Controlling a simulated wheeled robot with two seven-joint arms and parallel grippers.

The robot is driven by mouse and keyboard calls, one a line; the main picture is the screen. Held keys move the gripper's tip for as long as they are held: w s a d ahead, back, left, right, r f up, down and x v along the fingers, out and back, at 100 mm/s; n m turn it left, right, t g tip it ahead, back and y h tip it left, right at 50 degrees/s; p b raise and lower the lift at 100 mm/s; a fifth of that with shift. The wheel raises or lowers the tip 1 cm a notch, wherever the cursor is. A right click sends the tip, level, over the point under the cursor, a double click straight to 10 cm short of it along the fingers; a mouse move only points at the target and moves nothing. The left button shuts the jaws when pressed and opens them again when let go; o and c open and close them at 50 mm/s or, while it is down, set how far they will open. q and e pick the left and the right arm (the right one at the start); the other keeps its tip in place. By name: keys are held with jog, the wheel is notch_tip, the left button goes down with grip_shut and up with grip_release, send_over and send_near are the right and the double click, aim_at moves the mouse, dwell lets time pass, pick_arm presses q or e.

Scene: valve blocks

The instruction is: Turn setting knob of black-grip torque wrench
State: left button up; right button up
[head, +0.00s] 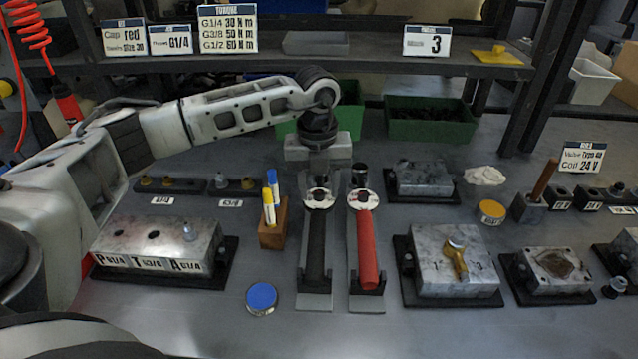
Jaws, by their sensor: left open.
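The black-grip torque wrench (316,245) lies in a grey holder on the table, its grip towards the front and its round light head at the back. My left gripper (320,178) points down just behind that head, over the wrench's back end. It is open. The setting knob is not clear to see, as the gripper covers the back end. I cannot tell whether the fingers touch it. A red-grip torque wrench (367,250) lies in a like holder just to the right, with a dark knob (360,172) at its back end. My right gripper is not in view.
A pen block (272,235) stands left of the wrenches, with a blue-capped tin (262,298) in front. Valve blocks stand left (150,235) and right (450,285). Green bins (430,130) are behind. A torque sign (228,28) on the shelf lists G1/4 30, G3/8 50, G1/2 60 Nm.

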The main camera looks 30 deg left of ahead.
pick_arm(q)
jog(key=shift+c, duration=0.2)
grip_shut()
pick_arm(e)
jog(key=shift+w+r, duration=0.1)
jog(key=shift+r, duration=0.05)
pick_arm(q)
jog(key=m, duration=0.4)
jog(key=shift+m+b, duration=0.3)
jog(key=shift+b, duration=0.1)
jog(key=m, duration=0.4)
jog(key=shift+b, duration=0.3)
jog(key=shift+m, duration=0.6)
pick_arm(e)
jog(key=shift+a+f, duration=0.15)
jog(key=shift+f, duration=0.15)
pick_arm(q)
jog(key=shift+o, duration=0.2)
grip_release()
